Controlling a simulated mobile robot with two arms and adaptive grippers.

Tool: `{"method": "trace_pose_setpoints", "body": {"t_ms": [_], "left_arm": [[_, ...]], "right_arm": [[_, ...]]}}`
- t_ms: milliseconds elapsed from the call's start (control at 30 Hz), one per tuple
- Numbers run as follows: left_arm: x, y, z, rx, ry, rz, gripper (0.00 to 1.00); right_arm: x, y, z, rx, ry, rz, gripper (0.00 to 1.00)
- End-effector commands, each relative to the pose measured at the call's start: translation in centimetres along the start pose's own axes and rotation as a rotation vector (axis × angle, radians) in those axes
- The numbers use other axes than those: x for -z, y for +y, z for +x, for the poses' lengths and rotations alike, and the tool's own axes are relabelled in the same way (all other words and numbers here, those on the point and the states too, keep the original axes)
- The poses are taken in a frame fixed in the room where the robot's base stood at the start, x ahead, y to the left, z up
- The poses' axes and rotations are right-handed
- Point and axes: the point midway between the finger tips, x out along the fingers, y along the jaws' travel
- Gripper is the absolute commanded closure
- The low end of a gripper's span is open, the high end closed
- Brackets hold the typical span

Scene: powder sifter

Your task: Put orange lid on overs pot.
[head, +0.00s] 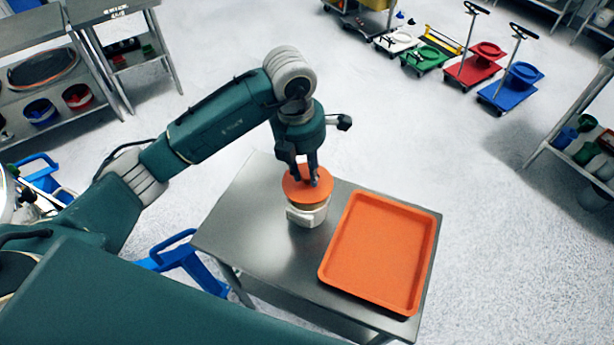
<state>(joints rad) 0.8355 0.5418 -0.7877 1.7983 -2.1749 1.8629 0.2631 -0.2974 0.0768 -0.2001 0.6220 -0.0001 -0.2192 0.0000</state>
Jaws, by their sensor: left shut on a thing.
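My left gripper (306,178) points down over the steel table and is shut on the orange lid (296,192). The lid is a round disc at the top of the overs pot (308,216), a pale pot standing upright near the table's back left part. The lid covers the pot's opening from this angle. I cannot tell whether it is seated on the rim or just above it. My right gripper is not in view.
An orange tray (324,277) lies on the right part of the steel table (233,230), close beside the pot. Blue trolley parts (180,250) stand left of the table. Shelves (30,45) and coloured carts (472,70) are farther off.

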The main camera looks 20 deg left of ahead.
Motion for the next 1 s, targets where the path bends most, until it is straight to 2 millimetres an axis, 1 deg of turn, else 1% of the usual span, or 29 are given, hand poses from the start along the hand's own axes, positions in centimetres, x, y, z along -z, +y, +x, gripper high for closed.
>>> {"method": "trace_pose_setpoints", "body": {"t_ms": [67,200,300,533,667,700,800,1000], "left_arm": [[0.1,-0.1,0.6,0.001,0.001,0.000,0.90],[0.4,-0.1,2.5,0.003,0.005,0.000,0.90],[0.5,-0.1,3.6,0.001,0.002,0.001,0.90],[0.5,0.0,3.8,0.000,0.000,0.002,0.90],[0.5,0.0,4.2,0.000,0.000,0.002,0.90],[0.5,0.0,4.2,0.000,-0.001,0.002,0.73],[0.5,0.0,4.0,0.000,0.000,0.001,0.56],[0.5,0.0,4.0,0.000,0.000,0.001,0.56]], "right_arm": [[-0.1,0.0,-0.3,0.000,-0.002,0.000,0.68],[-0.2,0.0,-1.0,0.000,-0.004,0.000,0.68],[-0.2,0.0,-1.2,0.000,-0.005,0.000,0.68],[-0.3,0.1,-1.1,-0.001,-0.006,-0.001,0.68],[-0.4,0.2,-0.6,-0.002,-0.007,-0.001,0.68],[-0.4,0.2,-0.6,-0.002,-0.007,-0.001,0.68],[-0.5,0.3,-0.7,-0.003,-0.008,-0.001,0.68],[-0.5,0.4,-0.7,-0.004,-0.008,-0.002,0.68]]}}
